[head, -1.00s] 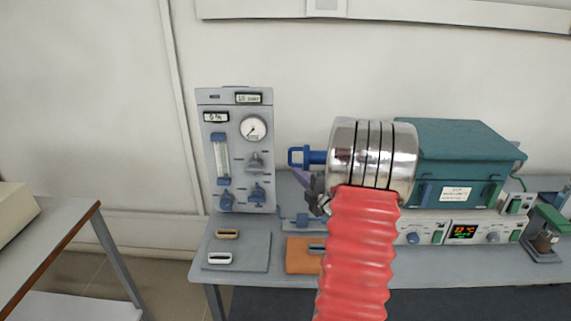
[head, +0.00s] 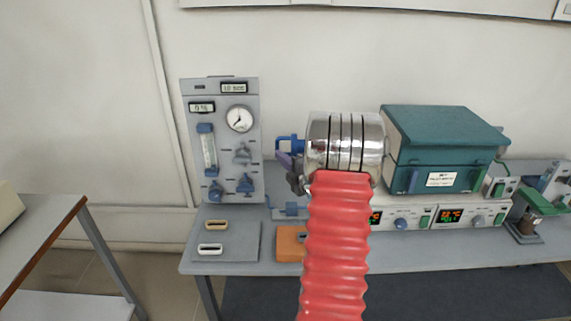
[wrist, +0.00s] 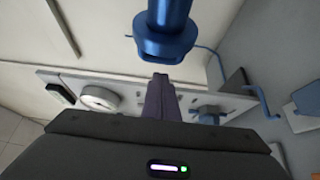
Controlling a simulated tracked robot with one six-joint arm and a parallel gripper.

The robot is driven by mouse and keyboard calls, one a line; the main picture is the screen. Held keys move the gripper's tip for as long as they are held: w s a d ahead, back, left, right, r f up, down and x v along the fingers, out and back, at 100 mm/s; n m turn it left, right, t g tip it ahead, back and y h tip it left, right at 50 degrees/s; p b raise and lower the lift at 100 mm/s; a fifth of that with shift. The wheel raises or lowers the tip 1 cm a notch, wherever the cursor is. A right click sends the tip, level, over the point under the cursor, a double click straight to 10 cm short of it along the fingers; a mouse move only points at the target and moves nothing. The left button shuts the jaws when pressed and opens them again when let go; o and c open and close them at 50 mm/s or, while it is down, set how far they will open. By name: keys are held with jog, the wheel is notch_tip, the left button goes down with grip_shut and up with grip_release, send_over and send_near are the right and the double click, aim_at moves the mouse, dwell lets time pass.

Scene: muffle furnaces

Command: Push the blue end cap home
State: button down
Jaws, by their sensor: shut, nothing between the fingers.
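The blue end cap (head: 287,145) shows in the head view just left of my arm's shiny metal joint, which hides its right part. In the wrist view the blue end cap (wrist: 165,35) is a thick blue cylinder with a wider, flanged or looped end at top centre. My gripper (wrist: 161,77) is shut and empty, its purple-grey fingers pointing up the picture, with their tips just below the cap's end. In the head view my gripper (head: 284,160) is partly hidden, close below the cap. I cannot tell whether they touch.
A grey gas panel (head: 220,140) with a gauge stands left on the bench. The teal furnace (head: 445,150) is right of my arm. A grey mat (head: 240,245) and an orange block (head: 289,243) lie in front. A side table (head: 45,225) stands at far left.

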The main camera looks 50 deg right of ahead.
jog(key=x, duration=0.4)
jog(key=shift+w+d, duration=0.1)
jog(key=shift+w, duration=0.2)
